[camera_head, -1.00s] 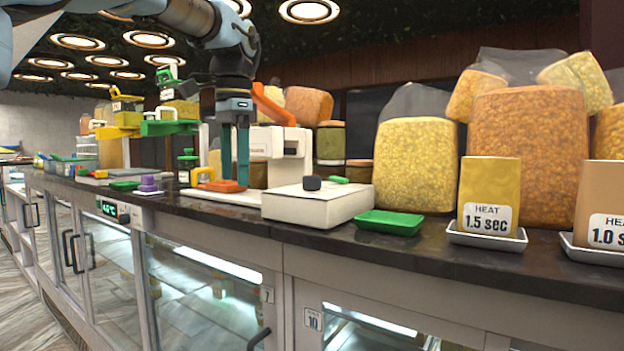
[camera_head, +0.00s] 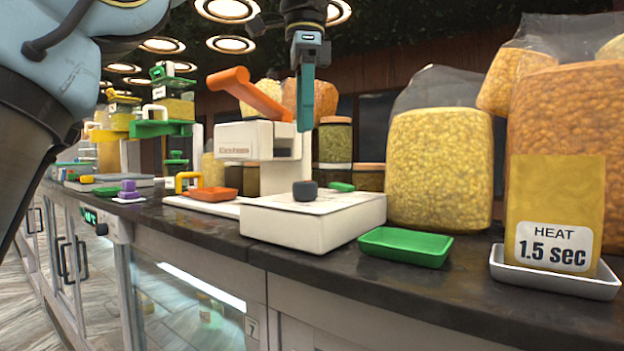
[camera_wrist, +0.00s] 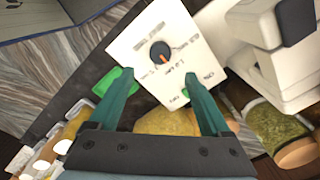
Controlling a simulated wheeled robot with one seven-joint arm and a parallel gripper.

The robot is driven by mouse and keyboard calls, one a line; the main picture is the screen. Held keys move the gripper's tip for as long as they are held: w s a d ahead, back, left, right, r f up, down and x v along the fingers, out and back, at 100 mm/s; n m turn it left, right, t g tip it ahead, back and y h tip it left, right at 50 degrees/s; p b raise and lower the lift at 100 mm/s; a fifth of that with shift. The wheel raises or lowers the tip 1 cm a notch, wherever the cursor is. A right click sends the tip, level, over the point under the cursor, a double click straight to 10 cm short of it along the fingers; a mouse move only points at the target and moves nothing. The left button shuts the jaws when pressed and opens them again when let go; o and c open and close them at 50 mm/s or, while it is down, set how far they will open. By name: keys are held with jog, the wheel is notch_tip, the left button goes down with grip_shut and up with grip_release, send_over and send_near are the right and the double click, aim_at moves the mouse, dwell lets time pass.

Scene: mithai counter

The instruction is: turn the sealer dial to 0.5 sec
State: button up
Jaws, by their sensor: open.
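The sealer control box (camera_head: 318,224) is a white box on the dark counter, with a black dial (camera_head: 305,190) on its top. In the wrist view the dial (camera_wrist: 160,52) shows from above with an orange pointer mark, and printed labels ring it on the box face (camera_wrist: 133,45); they are too small to read. My gripper (camera_head: 305,128) hangs above the dial, apart from it, with its teal fingers lined up one behind the other in the head view. In the wrist view my gripper (camera_wrist: 158,92) is open and empty, its fingers spread on either side below the dial.
A white sealer with an orange lever (camera_head: 250,95) stands behind the box. A green tray (camera_head: 405,246) lies right of it, and a "HEAT 1.5 sec" card (camera_head: 553,215) stands in a white tray. Large bags (camera_head: 438,165) stand behind. An orange tray (camera_head: 212,194) lies left.

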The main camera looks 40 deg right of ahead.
aim_at(306, 190)
notch_tip(306, 190, down, 11)
jog(key=shift+w+d+r+b, duration=0.1)
jog(key=shift+w+r+b, duration=0.05)
jog(key=shift+b, duration=0.75)
grip_shut()
